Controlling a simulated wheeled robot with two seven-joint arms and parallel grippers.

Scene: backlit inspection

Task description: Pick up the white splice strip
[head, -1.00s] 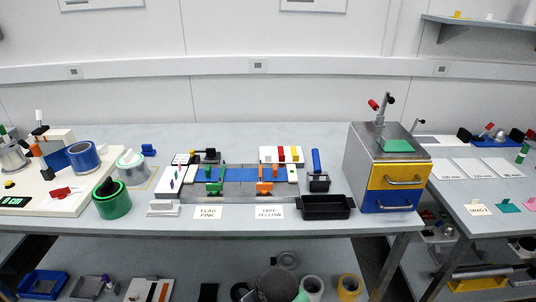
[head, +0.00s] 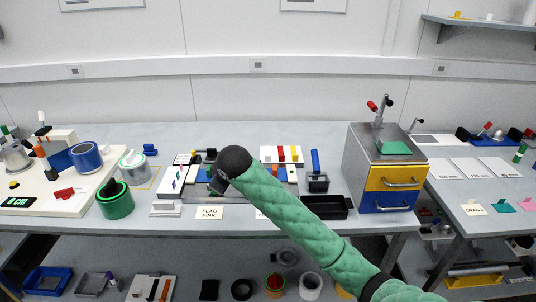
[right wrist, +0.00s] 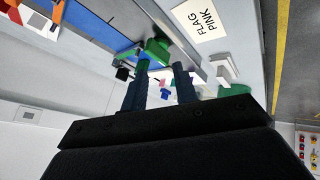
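A white strip-like piece (head: 165,206) lies on a low white block left of the FLAG PINK card, and it also shows in the right wrist view (right wrist: 221,66). I cannot tell for sure that it is the splice strip. A white rack (head: 267,154) with red and yellow pieces stands behind the splicing bench. My right gripper (head: 217,186) is above the bench's left part, right of the white piece and apart from it. In the right wrist view, its fingers (right wrist: 161,80) are apart with nothing clearly between them. My left gripper is out of view.
Green clamps (right wrist: 155,48) and blue film are close to my right fingers. A black tray (head: 338,207) and a drawer cabinet (head: 388,175) are to the right.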

